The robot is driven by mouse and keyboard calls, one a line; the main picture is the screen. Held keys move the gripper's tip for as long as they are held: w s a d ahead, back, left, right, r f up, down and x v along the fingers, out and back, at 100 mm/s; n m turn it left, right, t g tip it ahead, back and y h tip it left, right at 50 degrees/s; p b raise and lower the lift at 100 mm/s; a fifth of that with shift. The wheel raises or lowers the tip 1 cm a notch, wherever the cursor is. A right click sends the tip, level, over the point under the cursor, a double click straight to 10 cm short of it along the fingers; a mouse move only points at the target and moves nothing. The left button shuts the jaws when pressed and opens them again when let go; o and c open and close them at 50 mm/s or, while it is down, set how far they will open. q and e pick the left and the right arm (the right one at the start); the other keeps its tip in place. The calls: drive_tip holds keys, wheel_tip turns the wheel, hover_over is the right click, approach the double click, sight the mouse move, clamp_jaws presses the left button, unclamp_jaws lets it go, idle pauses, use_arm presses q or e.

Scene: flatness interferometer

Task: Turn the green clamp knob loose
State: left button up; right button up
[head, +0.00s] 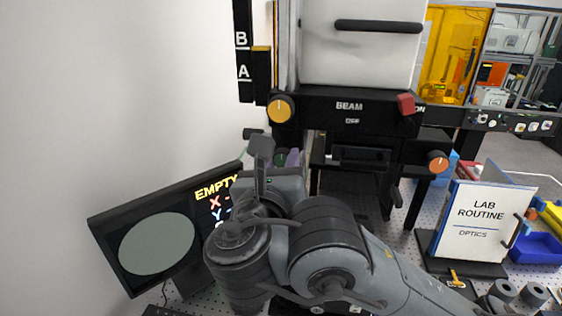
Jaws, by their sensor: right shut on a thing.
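My right gripper (262,158) reaches up from the lower right to the space under the black interferometer head, left of its middle. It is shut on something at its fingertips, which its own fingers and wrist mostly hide. A small dark green piece, seemingly the green clamp knob (280,158), shows just right of the fingers. How far the knob is turned cannot be seen. My left gripper is not in view.
A monitor (155,244) reading EMPTY stands close on the left. A lab routine binder (478,220) stands at right.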

drive_tip(key=m+b, duration=0.1)
drive_tip(key=m, duration=0.1)
drive_tip(key=m+b, duration=0.1)
drive_tip(key=b, duration=0.1)
drive_tip(key=shift+f+m, duration=0.2)
drive_tip(key=shift+m, duration=0.2)
drive_tip(key=m+b, duration=0.4)
drive_tip(key=m, duration=0.1)
drive_tip(key=m+b, duration=0.5)
drive_tip(key=m, duration=0.1)
drive_tip(key=shift+r, duration=0.1)
drive_tip(key=shift+r+m+b, duration=0.1)
drive_tip(key=shift+m+b, duration=0.45)
drive_tip(key=shift+m, duration=0.65)
drive_tip(key=o, duration=1)
